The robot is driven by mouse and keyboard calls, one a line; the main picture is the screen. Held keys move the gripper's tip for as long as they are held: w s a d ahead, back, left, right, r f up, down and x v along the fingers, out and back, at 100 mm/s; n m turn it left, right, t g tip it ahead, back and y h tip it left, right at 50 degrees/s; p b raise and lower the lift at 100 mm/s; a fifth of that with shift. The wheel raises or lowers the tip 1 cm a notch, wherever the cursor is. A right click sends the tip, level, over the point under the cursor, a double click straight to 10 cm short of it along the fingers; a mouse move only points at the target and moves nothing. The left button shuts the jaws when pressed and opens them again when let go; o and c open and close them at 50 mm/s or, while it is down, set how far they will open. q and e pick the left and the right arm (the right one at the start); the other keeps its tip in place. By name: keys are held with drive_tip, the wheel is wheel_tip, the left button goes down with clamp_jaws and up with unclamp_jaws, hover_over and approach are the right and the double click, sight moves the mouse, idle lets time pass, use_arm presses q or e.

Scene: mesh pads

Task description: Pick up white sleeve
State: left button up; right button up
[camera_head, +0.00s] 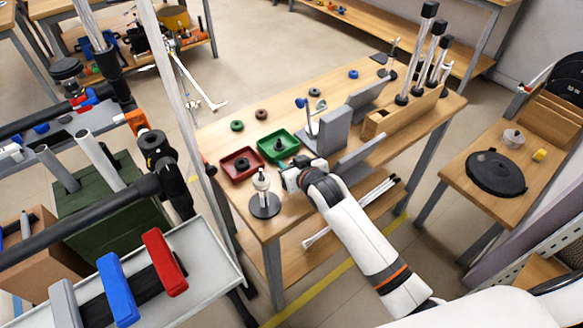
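A small white upright piece, which looks like the white sleeve (261,182), stands on a black round base (265,207) at the near left corner of the wooden table. My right gripper (287,179) is just to the right of it at about the same height, with its arm coming in from the lower right. The fingers are small and seen nearly end-on, so I cannot tell their opening or whether they touch the white piece. My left gripper is not in view.
A red tray (228,174) and a green tray (292,149) sit behind the stand. A grey bracket (335,130) and a wooden rack (399,114) with upright rods stand farther right. A cart (218,266) with coloured handles is at the left.

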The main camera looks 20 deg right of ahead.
clamp_jaws()
